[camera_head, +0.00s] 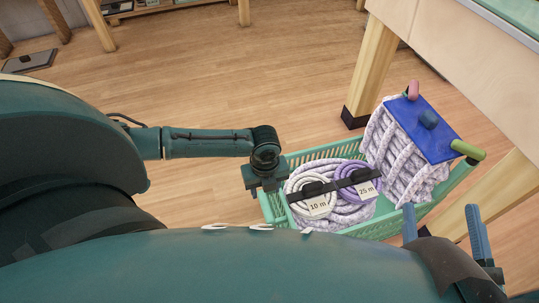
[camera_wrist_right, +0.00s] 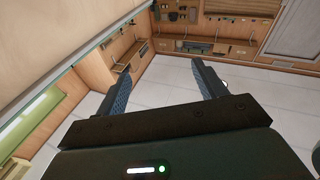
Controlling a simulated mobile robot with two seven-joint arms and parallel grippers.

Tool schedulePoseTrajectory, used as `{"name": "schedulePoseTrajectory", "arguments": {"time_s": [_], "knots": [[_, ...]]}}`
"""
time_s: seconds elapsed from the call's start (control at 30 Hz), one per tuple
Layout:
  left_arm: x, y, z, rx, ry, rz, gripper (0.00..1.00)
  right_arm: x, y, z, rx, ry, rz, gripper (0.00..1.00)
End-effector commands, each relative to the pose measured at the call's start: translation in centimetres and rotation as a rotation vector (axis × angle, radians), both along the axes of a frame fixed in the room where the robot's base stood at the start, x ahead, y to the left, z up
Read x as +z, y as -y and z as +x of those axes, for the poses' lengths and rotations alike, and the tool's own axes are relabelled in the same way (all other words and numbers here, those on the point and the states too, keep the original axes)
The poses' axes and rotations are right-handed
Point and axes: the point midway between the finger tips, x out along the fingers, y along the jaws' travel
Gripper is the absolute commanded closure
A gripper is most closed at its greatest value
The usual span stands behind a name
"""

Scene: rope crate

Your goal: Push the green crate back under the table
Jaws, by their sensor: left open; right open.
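The green crate (camera_head: 320,152) stands on the wooden floor in the head view. It holds coiled rope with "10 m" and "25 m" tags and a purple-white rope bundle (camera_head: 385,140) with a blue panel. Its right end is by the table legs, and its left part sticks out from the table (camera_head: 455,50). My left gripper (camera_head: 266,186) is at the crate's left end, seen from above; I cannot tell whether it touches. My right gripper (camera_head: 442,222) is open and empty near the crate's near right side. In the right wrist view its blue fingers (camera_wrist_right: 165,82) are spread with nothing between.
A table leg (camera_head: 370,70) stands behind the crate and another leg (camera_head: 495,195) is at its right. The floor (camera_head: 210,90) left of the crate is clear. Shelving (camera_wrist_right: 215,45) shows far off in the right wrist view.

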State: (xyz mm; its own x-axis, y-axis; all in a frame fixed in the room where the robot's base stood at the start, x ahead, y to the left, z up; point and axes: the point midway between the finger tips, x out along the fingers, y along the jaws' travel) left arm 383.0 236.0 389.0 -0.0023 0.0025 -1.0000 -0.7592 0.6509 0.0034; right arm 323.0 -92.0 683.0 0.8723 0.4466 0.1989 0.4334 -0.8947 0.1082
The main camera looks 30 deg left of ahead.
Motion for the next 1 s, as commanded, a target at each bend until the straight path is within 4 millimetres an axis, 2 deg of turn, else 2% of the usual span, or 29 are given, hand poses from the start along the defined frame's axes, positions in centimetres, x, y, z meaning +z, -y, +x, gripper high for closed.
{"name": "schedulePoseTrajectory", "arguments": {"time_s": [0.03,0.23,0.4,0.6,0.93,1.0], "knots": [[-1.8,0.0,-0.1,0.001,-0.002,0.001,0.53,-0.6,-0.1,0.0,0.007,0.001,0.014,0.29],[-6.2,0.1,-0.1,0.003,-0.001,-0.001,0.53,-0.2,-0.3,0.2,0.033,0.046,0.057,0.29],[-8.9,0.1,0.0,0.001,0.002,-0.001,0.53,2.2,-0.1,1.0,0.041,0.213,0.040,0.29],[-10.4,0.1,0.0,0.001,0.003,-0.001,0.53,3.7,0.1,1.1,0.044,0.314,0.027,0.29],[-10.5,0.1,0.0,0.001,0.002,-0.002,0.53,4.1,0.1,1.1,0.045,0.333,0.025,0.29],[-10.5,0.1,0.0,0.001,0.002,-0.002,0.58,4.1,0.1,1.1,0.044,0.332,0.025,0.29]]}}
